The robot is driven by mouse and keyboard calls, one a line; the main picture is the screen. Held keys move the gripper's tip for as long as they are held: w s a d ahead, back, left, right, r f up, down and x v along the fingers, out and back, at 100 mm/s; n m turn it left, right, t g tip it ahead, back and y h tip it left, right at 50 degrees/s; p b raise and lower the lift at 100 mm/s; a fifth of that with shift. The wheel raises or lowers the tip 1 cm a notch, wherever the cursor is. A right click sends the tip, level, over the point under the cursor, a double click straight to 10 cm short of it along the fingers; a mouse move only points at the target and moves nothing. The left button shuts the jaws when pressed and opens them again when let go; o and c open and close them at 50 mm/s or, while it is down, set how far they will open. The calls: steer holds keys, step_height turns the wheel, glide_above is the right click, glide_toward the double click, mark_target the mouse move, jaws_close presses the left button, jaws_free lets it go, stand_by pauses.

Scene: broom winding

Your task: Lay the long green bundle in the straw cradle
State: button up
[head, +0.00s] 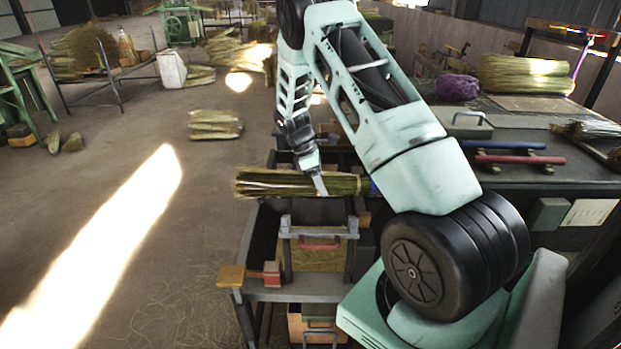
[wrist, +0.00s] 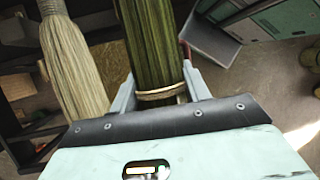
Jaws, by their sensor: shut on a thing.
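My gripper (head: 320,186) is shut on the long green bundle (head: 270,182), which it holds roughly level above a low dark bench. In the wrist view the green bundle (wrist: 155,40) runs between the two fingers (wrist: 160,92), with a pale tie band close to them. In the head view its right end is partly hidden by my arm. A grey frame with upright posts (head: 320,233) stands below the bundle, with straw-coloured material inside; it looks like the straw cradle, but I cannot tell for sure. The bundle appears apart from it.
A paler bundle (wrist: 72,70) lies left of the green one in the wrist view. A red-headed mallet (head: 270,274) lies on the bench's front left. The right-hand worktop holds a purple ball of twine (head: 457,87), blue and red bars and a straw bundle (head: 525,73).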

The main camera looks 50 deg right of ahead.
step_height(320, 180, down, 10)
steer(key=b, duration=0.6)
steer(key=shift+r, duration=0.25)
stand_by(0.4)
steer(key=o, duration=1.1)
steer(key=shift+r, duration=0.1)
steer(key=b+v, duration=0.5)
steer(key=v, duration=1.2)
steer(key=shift+a+r, duration=0.1)
steer(key=shift+r, duration=0.05)
